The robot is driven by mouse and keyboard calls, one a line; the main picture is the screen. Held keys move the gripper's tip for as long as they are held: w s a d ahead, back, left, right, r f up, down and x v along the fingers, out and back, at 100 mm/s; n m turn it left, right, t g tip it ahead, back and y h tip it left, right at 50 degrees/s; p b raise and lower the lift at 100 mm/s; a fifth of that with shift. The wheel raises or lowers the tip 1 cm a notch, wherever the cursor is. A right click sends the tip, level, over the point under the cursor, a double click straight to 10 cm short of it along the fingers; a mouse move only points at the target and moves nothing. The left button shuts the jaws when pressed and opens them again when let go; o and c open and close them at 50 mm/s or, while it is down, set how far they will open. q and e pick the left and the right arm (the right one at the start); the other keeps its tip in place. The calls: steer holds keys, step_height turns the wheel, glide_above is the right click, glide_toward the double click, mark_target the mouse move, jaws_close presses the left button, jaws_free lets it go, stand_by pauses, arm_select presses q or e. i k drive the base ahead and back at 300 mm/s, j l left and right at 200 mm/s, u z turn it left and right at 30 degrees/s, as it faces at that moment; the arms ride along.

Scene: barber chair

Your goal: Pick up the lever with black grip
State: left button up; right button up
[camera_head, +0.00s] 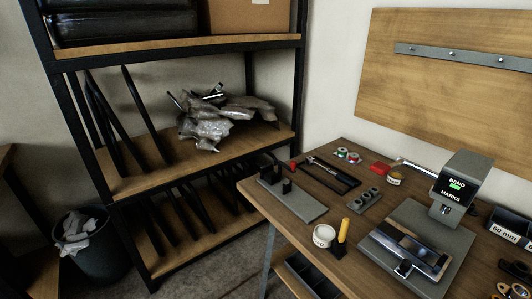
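Neither of my grippers shows in the head view. Several small dark or metal parts lie on the wooden workbench (303,221), and I cannot tell for sure which is the lever with the black grip. A long dark tool (333,171) lies at the back left of the bench, by a black frame. A thin light rod (414,167) lies near the head of the grey press. A grey plate (297,201) with upright black parts (286,186) stands at the left end of the bench.
The grey press (463,180) with a green display stands at the right, over a metal fixture (410,250). A white cup (324,236) and a yellow-handled tool (343,231) stand at the front. A shelf rack (135,183) and a bin (95,262) are at the left.

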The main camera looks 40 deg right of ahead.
mark_target(310, 161)
steer(key=i+z, duration=0.2)
steer(key=i, duration=0.2)
steer(key=i+j+z, duration=0.2)
steer(key=i, duration=0.2)
steer(key=i+j+z, duration=0.2)
steer(key=i, duration=0.15)
steer(key=i+z, duration=0.2)
steer(key=z, duration=0.3)
steer(key=i+j+z, duration=0.1)
steer(key=z, duration=0.4)
steer(key=i+j+z, duration=0.2)
steer(key=z, duration=0.3)
steer(key=i+j+z, duration=0.15)
steer(key=z, duration=0.3)
